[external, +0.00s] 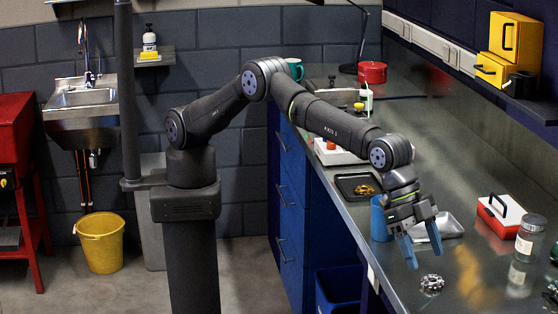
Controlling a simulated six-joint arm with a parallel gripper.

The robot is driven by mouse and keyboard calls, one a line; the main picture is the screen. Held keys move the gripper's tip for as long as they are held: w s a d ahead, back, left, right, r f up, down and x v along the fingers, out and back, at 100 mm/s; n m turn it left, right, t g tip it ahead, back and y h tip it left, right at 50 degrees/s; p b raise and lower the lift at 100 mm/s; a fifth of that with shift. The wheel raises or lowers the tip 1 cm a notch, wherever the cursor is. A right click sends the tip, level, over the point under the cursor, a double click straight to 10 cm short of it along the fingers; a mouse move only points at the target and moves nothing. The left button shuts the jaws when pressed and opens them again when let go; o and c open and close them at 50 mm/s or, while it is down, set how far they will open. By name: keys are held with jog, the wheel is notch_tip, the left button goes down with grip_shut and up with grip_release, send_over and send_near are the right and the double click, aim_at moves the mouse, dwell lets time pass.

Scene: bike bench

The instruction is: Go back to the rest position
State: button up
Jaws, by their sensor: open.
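My gripper (424,247) is over the front part of the steel bench, pointing down with its two blue fingers apart and nothing between them. A small silver sprocket-like part (432,283) lies on the bench just below and in front of the fingers, apart from them. My arm reaches from its column at the left across to the bench.
A blue cup (379,220) and a metal tray (450,226) stand close beside my gripper. A black tray (345,190) holds yellowish pieces. A red-and-white box (500,213) and a glass jar (530,236) stand at the right. The bench between has free room.

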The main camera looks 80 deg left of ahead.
aim_at(428, 276)
jog(key=x, duration=0.4)
jog(key=shift+d+f, duration=0.1)
jog(key=shift+f, duration=0.3)
jog(key=r, duration=0.5)
jog(key=shift+s+r, duration=0.15)
jog(key=shift+s, duration=0.25)
jog(key=s+r, duration=0.7)
jog(key=s, duration=0.4)
jog(key=w+a+r+m, duration=0.1)
jog(key=w+a, duration=0.2)
jog(key=a, duration=1.3)
jog(key=w+a+m+g, duration=0.1)
jog(key=w+a, duration=0.2)
jog(key=a, duration=1.2)
jog(key=shift+w+a+r+m+h, duration=0.15)
jog(key=shift+a+r+m+h, duration=0.15)
jog(key=shift+a+r+m, duration=0.1)
jog(key=s+d+n, duration=0.1)
jog(key=d, duration=2)
jog(key=shift+s+d+f+n, duration=0.2)
jog(key=shift+f+n, duration=0.1)
jog(key=shift+f, duration=0.1)
